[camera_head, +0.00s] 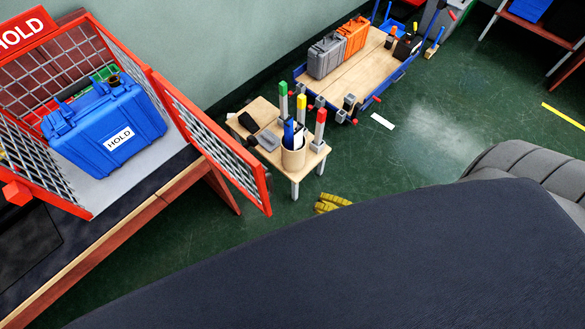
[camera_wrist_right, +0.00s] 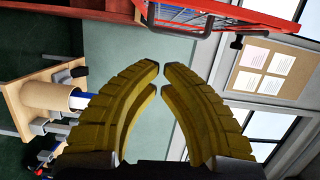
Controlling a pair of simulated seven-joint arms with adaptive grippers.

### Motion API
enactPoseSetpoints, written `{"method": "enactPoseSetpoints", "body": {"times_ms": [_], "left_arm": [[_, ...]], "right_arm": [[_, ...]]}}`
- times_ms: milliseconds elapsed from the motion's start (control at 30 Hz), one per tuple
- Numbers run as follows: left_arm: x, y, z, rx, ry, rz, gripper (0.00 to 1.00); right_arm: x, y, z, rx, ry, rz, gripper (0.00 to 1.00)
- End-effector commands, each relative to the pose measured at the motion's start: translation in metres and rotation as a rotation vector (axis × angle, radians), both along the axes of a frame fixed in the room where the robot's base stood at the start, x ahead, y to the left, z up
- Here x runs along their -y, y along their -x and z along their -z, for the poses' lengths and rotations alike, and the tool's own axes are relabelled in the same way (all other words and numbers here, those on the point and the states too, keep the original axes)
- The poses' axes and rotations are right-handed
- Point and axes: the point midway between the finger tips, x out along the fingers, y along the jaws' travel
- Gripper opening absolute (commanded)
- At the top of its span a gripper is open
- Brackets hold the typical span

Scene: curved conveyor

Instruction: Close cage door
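The red-framed cage (camera_head: 88,24) stands at the left of the head view on a bench. Its mesh door (camera_head: 222,150) is swung open, sticking out to the right over the floor. A blue case (camera_head: 105,128) marked HOLD is inside the cage. My right gripper (camera_head: 332,203) shows as yellow fingers right of the door's outer end, apart from it, partly hidden. In the right wrist view its fingertips (camera_wrist_right: 161,70) are almost together with nothing between them. Red door frame (camera_wrist_right: 252,15) and a dark grey handle-like bar (camera_wrist_right: 180,33) lie beyond the tips. My left gripper is not visible.
A small wooden table (camera_head: 262,108) with a cup of tools (camera_head: 293,158) and coloured-top posts stands behind the door. A blue-edged cart (camera_head: 335,80) with grey and orange cases is farther back. A large dark surface covers the lower right. Green floor is open between.

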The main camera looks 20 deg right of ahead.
Motion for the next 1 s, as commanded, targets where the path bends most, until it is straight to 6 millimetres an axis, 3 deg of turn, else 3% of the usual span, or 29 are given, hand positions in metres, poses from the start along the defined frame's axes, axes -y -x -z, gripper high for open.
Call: {"method": "enactPoseSetpoints", "body": {"times_ms": [100, 267, 800, 1000], "left_arm": [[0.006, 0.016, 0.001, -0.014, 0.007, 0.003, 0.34], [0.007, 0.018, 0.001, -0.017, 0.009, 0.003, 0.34], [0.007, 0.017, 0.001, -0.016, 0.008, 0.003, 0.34], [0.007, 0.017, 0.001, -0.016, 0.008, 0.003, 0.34]], "right_arm": [[-0.002, 0.002, -0.012, -0.011, -0.043, -0.003, 0.00], [-0.010, -0.008, -0.015, -0.011, -0.056, -0.001, 0.00], [-0.065, -0.080, -0.015, -0.012, -0.055, -0.002, 0.00], [-0.085, -0.068, -0.014, -0.014, -0.052, -0.003, 0.00]]}}
